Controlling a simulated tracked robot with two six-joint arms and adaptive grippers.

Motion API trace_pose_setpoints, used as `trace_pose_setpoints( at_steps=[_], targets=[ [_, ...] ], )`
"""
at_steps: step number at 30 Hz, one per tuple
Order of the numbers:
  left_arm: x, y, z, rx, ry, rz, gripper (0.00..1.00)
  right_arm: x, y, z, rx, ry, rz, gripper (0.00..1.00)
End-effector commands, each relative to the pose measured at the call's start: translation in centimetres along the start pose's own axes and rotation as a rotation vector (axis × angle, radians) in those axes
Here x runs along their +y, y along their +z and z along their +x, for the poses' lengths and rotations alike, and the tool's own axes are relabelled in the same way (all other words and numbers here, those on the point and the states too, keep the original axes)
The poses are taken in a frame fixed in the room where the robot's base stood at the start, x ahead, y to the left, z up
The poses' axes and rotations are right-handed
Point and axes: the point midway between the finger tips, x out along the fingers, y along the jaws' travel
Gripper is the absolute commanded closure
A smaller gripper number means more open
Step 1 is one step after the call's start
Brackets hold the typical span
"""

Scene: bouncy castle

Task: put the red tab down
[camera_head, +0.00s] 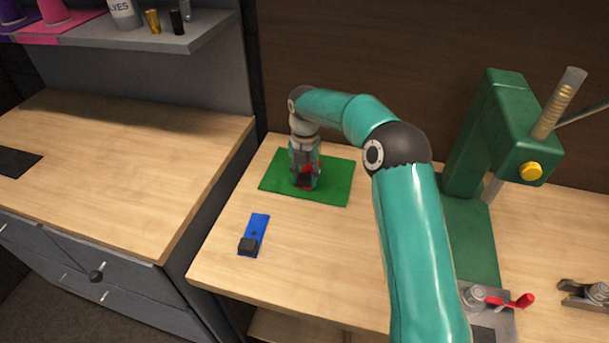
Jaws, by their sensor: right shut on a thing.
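The red tab (309,168) shows only in small part between the fingers of my right gripper (305,180). My right gripper is shut on it and points down over the green mat (334,184) on the wooden table. The fingers hide most of the tab, and I cannot tell whether it touches the mat. My left gripper is not in view.
A blue strip with a black block (256,228) lies in front of the mat. A green press (482,140) stands at the right, with a red-handled clamp (500,299) before it. A wooden counter (130,150) and a shelf with bottles (170,42) are at the left.

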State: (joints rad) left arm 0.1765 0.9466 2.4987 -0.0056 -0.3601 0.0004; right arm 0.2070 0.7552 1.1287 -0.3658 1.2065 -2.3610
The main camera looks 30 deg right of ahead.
Motion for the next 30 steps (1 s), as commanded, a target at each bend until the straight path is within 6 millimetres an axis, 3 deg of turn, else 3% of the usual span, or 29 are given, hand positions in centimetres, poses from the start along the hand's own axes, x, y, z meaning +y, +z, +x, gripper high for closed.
trace_pose_setpoints(
  at_steps=[7, 8, 12, 23, 30],
  targets=[
    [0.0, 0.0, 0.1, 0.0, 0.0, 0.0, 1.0, 0.0, 0.0, 0.2, 0.0, 0.0, 0.0, 0.94],
    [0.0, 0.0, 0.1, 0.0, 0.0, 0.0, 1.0, 0.0, 0.0, 0.2, 0.0, 0.0, 0.0, 0.54],
    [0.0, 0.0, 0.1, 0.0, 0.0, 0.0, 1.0, 0.0, 0.0, 0.1, 0.0, 0.0, 0.0, 0.34],
    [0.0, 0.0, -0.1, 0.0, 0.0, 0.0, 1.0, 0.0, 0.0, -0.2, -0.001, 0.001, 0.0, 0.34],
    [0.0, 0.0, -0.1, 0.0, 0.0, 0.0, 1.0, 0.1, 0.1, -3.2, -0.004, 0.003, 0.0, 0.34]
  ],
)
